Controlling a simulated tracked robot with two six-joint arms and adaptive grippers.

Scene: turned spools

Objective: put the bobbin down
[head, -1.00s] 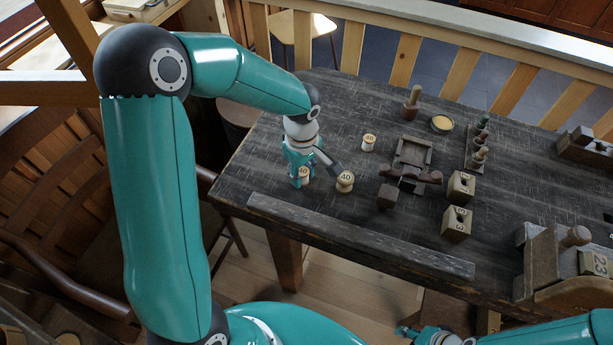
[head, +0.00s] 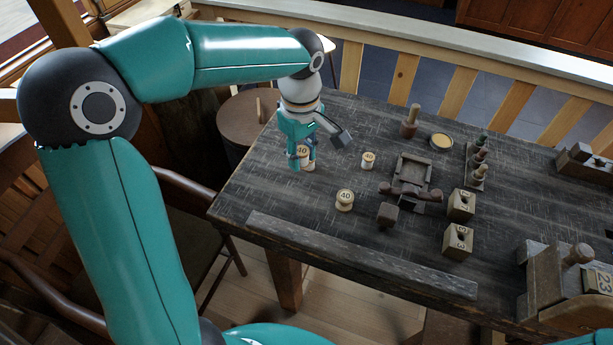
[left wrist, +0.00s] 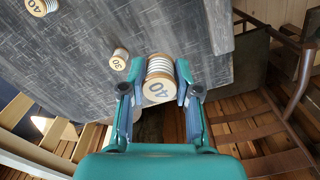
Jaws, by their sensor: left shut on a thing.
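My left gripper (head: 302,163) is shut on a pale wooden bobbin (head: 302,152) marked 40, near the table's left edge. The held bobbin (left wrist: 159,80) sits between both fingers in the left wrist view, its numbered end facing the camera. I cannot tell whether it touches the table. A second bobbin marked 40 (head: 345,200) stands upright on the dark table (head: 300,205), nearer the front. A smaller bobbin (head: 368,160) stands to the right of the gripper; one in the left wrist view (left wrist: 119,60) reads 30. My right gripper is out of view.
A wooden cradle (head: 412,172), numbered blocks (head: 461,204), a peg (head: 410,122), a round tin (head: 441,140) and a rack of small pegs (head: 477,165) stand farther right. A long strip (head: 355,255) lies along the front edge. Bare table lies in front of the gripper.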

